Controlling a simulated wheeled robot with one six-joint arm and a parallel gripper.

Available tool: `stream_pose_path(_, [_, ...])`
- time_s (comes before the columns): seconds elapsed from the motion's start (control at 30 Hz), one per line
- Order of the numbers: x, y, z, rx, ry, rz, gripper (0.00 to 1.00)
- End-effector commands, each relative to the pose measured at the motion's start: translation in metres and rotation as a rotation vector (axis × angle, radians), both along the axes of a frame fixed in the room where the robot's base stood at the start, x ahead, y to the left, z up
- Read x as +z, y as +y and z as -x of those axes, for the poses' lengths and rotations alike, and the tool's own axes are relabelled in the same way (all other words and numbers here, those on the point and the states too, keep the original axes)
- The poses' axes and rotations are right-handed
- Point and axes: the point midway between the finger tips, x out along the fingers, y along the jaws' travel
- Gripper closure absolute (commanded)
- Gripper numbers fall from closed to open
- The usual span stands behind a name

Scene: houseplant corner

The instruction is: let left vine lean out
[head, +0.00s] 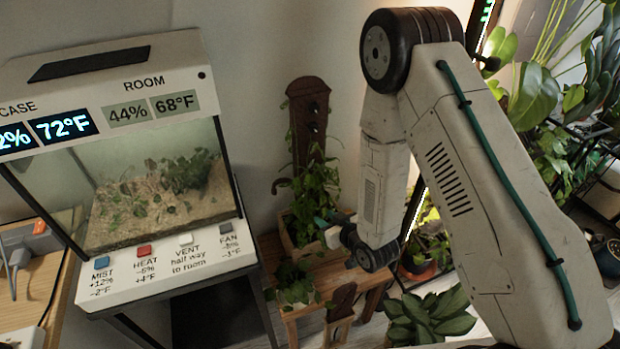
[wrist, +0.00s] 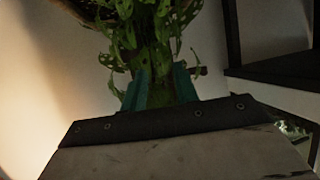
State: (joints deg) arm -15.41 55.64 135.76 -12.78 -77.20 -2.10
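A leafy green vine (head: 316,183) grows up a dark wooden post (head: 308,105) with holes and a curved peg at its left side. It rises from a wooden planter box (head: 300,249). My gripper (head: 330,219) is at the right side of the vine's lower leaves. In the wrist view, my gripper's teal fingers (wrist: 160,77) stand apart, with green stems and leaves (wrist: 155,50) between and beyond them. No firm grip on the stems shows. A short wooden peg (wrist: 200,71) sticks out just right of the fingers. Leaves hide the stem's lower part.
A glass plant case (head: 150,190) with a button panel stands at the left. A smaller plant (head: 295,291) and a notched wooden piece (head: 341,301) are low in front of the planter. A broad-leaved plant (head: 432,316) stands at the lower right, below my arm.

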Motion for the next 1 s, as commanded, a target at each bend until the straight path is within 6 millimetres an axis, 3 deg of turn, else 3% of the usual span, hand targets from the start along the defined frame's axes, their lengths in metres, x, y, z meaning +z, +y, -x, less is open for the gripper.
stream_pose_path(0.13, [0.051,0.008,-0.017,0.004,-0.234,-0.122,0.7])
stream_pose_path(0.3, [0.08,0.01,-0.02,0.003,-0.357,-0.187,0.7])
stream_pose_path(0.47, [0.084,0.016,-0.032,0.002,-0.376,-0.195,0.7])
stream_pose_path(0.8, [0.083,0.041,-0.077,0.002,-0.372,-0.193,0.7])
stream_pose_path(1.0, [0.083,0.047,-0.087,0.002,-0.37,-0.193,0.7])
